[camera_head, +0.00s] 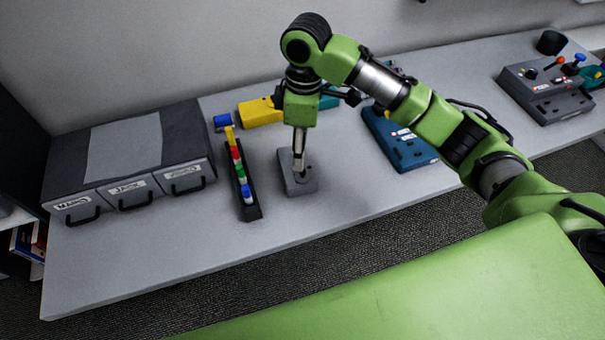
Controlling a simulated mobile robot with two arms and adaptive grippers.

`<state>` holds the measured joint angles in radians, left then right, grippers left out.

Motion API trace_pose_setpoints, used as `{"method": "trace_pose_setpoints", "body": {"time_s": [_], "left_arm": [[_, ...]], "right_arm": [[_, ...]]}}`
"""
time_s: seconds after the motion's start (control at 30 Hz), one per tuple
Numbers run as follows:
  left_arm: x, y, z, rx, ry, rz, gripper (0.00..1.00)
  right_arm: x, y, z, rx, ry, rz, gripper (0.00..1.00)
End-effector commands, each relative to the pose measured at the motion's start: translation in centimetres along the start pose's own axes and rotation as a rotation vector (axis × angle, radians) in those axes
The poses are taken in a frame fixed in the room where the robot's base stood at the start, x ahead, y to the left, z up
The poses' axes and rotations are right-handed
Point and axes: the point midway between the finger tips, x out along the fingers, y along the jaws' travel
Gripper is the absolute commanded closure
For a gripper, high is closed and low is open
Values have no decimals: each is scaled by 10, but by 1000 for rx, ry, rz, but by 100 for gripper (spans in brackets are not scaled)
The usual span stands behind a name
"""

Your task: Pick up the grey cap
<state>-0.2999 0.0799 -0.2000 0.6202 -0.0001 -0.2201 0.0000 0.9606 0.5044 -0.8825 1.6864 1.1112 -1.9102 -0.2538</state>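My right gripper (299,171) comes in from the right and points straight down at a small grey block (304,186) on the table. Its narrow metal tip meets or hovers just over the top of the block; I cannot tell which. The fingers are too small to tell open from shut. I cannot make out a separate grey cap; small dark details on the block's top are partly hidden by the tip. My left gripper is not in view.
A black rack (253,212) with coloured pieces stands left of the block. A grey three-drawer cabinet (130,145) stands farther left. Yellow (258,112) and blue (398,143) devices lie behind and right. A control box (548,97) sits far right. The front table is clear.

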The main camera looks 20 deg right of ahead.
Motion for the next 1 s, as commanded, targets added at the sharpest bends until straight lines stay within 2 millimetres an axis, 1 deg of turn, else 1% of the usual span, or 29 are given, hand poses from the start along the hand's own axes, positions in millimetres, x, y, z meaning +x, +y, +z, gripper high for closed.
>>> {"method": "trace_pose_setpoints", "body": {"time_s": [0.03,0.1,0.2,0.27,0.37,0.5,0.63,0.73,0.87,0.97,1.0], "left_arm": [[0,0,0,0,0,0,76],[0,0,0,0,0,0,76],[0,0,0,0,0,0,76],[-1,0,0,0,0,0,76],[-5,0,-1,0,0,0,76],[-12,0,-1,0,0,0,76],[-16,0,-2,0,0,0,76],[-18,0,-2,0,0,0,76],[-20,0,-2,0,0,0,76],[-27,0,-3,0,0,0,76],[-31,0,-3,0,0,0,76]], "right_arm": [[-12,9,5,0,-18,5,53],[-23,15,9,-1,-33,2,53],[-31,19,13,-1,-45,-3,53],[-29,19,14,-1,-48,-6,53],[-16,19,15,-2,-50,-9,53],[12,18,16,-1,-50,-10,53],[35,18,16,-1,-48,-8,53],[47,19,16,-2,-47,-6,53],[54,19,16,-3,-46,-5,53],[63,19,13,-1,-48,-7,53],[69,19,12,-1,-49,-7,53]]}}
